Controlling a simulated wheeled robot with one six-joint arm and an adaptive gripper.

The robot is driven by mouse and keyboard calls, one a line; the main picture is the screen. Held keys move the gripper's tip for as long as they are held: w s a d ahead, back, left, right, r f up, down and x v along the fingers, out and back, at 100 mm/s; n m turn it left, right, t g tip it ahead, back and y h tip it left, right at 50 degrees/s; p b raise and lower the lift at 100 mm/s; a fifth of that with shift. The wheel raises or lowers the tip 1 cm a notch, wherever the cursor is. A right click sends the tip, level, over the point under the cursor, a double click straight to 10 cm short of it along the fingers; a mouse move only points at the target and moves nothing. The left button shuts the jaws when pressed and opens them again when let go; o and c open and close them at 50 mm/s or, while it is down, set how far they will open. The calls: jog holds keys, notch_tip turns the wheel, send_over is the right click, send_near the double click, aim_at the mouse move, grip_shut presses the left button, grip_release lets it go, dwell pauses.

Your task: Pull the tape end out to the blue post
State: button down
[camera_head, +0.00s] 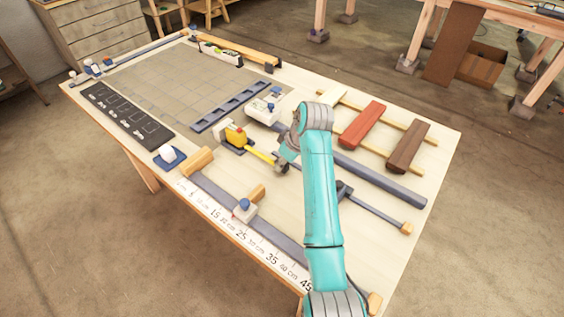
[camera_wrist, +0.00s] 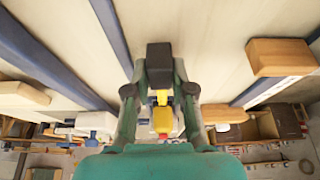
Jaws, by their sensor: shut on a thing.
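The yellow tape measure (camera_head: 236,135) sits in a dark holder on the table. Its yellow tape (camera_head: 262,156) is partly out and runs right to my gripper (camera_head: 283,161). In the wrist view my gripper (camera_wrist: 160,68) is shut at its dark tips, with the yellow tape (camera_wrist: 162,97) and the case (camera_wrist: 163,121) between its fingers. The tape end itself is hidden by the tips. A dark block (camera_head: 344,189) stands to the right, partly behind my arm; I cannot tell whether it is the blue post.
A long dark bar (camera_head: 375,177) lies behind my arm. Red and brown blocks (camera_head: 361,124) rest on wooden rails at the right. A gridded mat (camera_head: 175,88) covers the far left.

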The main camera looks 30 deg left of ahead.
jog(key=shift+d, duration=0.35)
jog(key=c, duration=1)
grip_release()
jog(key=shift+d, duration=0.1)
jog(key=shift+o, duration=0.2)
jog(key=v, duration=1.2)
